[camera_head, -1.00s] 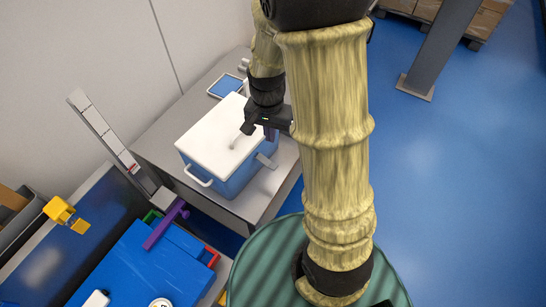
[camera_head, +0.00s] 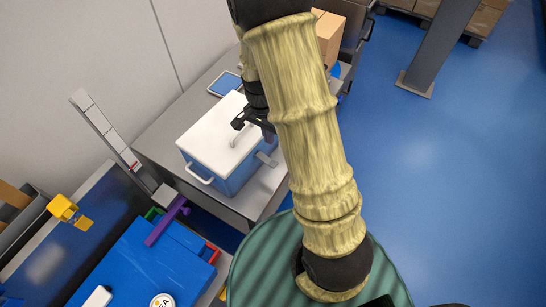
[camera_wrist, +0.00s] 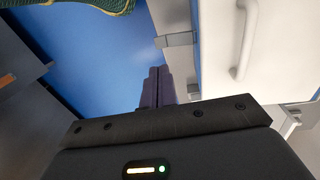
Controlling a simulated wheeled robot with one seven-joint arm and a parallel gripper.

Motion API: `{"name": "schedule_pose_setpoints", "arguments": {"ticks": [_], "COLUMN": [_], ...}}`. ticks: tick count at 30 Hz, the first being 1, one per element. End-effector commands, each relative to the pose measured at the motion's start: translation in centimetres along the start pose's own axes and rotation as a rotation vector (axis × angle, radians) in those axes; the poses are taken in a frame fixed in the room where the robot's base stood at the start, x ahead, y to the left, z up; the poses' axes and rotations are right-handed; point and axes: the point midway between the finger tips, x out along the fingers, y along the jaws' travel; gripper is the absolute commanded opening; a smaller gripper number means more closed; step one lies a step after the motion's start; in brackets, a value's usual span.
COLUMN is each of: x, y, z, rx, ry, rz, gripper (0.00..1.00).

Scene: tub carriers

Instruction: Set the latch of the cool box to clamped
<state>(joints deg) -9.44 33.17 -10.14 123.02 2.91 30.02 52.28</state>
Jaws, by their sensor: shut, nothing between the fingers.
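The cool box (camera_head: 232,182) has a blue body and a white lid (camera_head: 208,143) that lies closed on it. In the wrist view its lid (camera_wrist: 222,60) fills the right side. The latch (camera_head: 267,159) is a grey plate on the box's right side; in the wrist view the latch (camera_wrist: 177,40) juts out from the box wall. I cannot tell its exact setting. My gripper (camera_head: 268,135) is beside the box's right side, partly hidden by my arm. In the wrist view my gripper (camera_wrist: 158,72) has its dark purple fingers together, empty, apart from the latch in the picture.
The box stands on a grey table (camera_head: 166,133) with a blue-screened tablet (camera_head: 224,84) behind it. Cardboard boxes (camera_head: 328,36) stand behind my arm. Blue floor (camera_head: 440,180) is open at right.

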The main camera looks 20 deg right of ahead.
Motion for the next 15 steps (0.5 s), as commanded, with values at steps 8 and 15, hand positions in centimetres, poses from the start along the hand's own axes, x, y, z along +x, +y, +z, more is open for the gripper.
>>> {"name": "schedule_pose_setpoints", "arguments": {"ticks": [8, 15], "x": [4.4, 7.8], "y": [0.1, 0.1], "z": [0.0, 0.1], "rx": [0.000, -0.001], "ry": [-0.003, -0.003], "rz": [0.004, 0.004], "gripper": [0.00, 0.00]}}
